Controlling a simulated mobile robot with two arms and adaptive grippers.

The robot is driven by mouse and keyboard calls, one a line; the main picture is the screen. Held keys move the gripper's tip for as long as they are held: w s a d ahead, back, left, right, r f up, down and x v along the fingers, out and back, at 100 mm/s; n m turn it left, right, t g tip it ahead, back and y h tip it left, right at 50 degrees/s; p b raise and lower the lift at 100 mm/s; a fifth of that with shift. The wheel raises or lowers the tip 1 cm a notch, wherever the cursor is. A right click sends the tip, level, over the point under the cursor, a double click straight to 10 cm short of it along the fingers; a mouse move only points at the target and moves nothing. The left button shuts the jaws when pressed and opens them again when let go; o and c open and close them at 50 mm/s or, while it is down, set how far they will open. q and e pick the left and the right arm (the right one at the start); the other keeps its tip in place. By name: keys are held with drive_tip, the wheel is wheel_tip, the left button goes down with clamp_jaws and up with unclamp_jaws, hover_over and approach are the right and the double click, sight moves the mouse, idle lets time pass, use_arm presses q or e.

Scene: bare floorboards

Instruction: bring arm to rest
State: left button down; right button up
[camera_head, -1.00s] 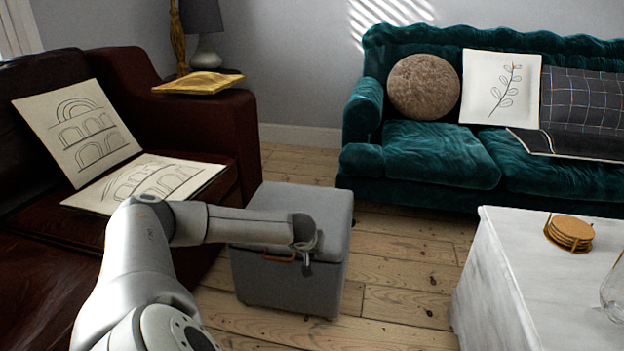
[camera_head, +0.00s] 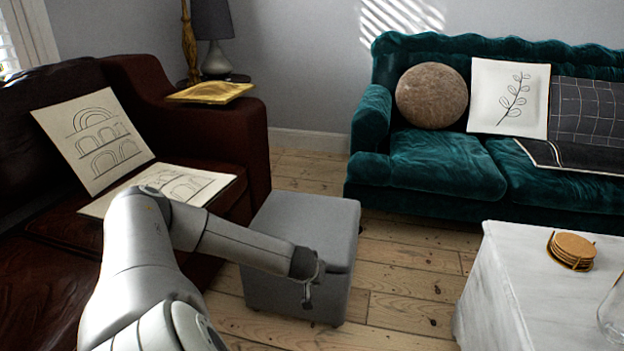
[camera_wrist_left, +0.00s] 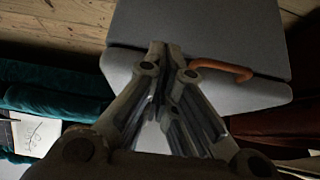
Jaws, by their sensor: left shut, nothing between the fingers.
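My left arm (camera_head: 150,255) comes in from the lower left in the head view and reaches to the right. Its gripper (camera_head: 307,292) hangs in front of the grey storage ottoman (camera_head: 310,222). In the left wrist view the gripper fingers (camera_wrist_left: 158,52) are drawn together with nothing between them. The ottoman (camera_wrist_left: 200,35) is right behind the fingertips there, with its orange-brown handle (camera_wrist_left: 222,69) beside them. I cannot tell whether the fingers touch the ottoman. My right gripper is in neither view.
A dark red leather sofa (camera_head: 60,215) with line-drawn cushions is at left. A teal sofa (camera_head: 445,165) stands at the back. A white table (camera_head: 520,275) with coasters (camera_head: 572,250) is at right. Bare floorboards (camera_head: 400,275) lie between the ottoman and the table.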

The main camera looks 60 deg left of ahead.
use_arm(q)
drive_tip(key=shift+s+d+f, duration=0.35)
drive_tip(key=shift+s+d, duration=0.3)
drive_tip(key=shift+s, duration=0.1)
